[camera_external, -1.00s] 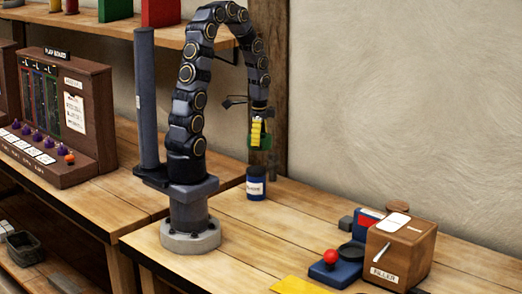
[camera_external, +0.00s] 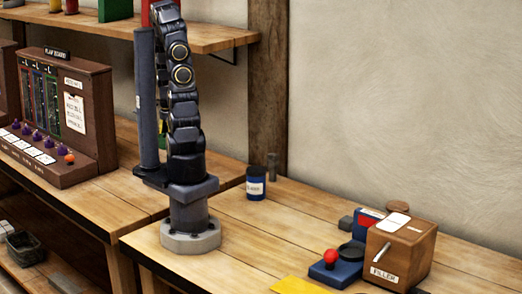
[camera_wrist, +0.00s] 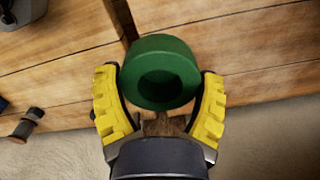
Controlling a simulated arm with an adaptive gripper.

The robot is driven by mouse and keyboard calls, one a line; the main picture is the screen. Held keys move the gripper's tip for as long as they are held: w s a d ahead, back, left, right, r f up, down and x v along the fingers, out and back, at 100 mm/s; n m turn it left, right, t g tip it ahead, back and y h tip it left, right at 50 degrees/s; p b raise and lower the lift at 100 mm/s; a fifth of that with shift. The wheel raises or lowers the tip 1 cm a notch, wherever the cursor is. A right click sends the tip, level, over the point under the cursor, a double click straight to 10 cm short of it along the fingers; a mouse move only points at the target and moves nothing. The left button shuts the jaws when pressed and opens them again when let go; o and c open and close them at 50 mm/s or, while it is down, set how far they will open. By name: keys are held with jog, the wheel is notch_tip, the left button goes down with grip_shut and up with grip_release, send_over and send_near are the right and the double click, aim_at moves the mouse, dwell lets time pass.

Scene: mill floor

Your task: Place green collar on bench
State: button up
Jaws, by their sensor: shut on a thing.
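The green collar (camera_wrist: 165,46) is a thick ring with a round hole, seen in the wrist view. My gripper (camera_wrist: 160,77) has its two yellow-padded fingers on either side of the collar and is shut on it. Below the collar in that view are wooden planks (camera_wrist: 60,75), with the pale wall at the picture's bottom. In the external view the bench (camera_external: 230,235) is a plank top with my base on it.
A dark blue jar (camera_external: 256,187) stands near the wall. A wooden filler box (camera_external: 402,250) and a blue device with a red knob (camera_external: 331,256) stand at right. A brown board (camera_external: 70,120) is on the left bench. A shelf (camera_external: 190,40) overhangs behind. The bench middle is clear.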

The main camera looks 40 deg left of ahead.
jog(key=s+a+f+n, duration=0.1)
jog(key=s+a+f, duration=0.2)
jog(key=s+a, duration=0.15)
jog(key=w+a+f, duration=0.1)
jog(key=a+f, duration=0.2)
jog(key=a, duration=0.1)
jog(key=w+a+f, duration=0.2)
jog(key=a, duration=0.1)
jog(key=w+a+f, duration=0.1)
jog(key=a+f, duration=0.2)
jog(key=a, duration=0.1)
jog(key=shift+w+a+f, duration=0.25)
jog(key=shift+a+f, duration=0.05)
jog(key=shift+f, duration=0.05)
jog(key=shift+w+a+f, duration=0.15)
jog(key=shift+a+f, duration=0.25)
jog(key=shift+f, duration=1.6)
jog(key=o, duration=1.1)
jog(key=shift+f, duration=0.15)
jog(key=shift+c, duration=0.2)
notch_tip(320, 180, up, 12)
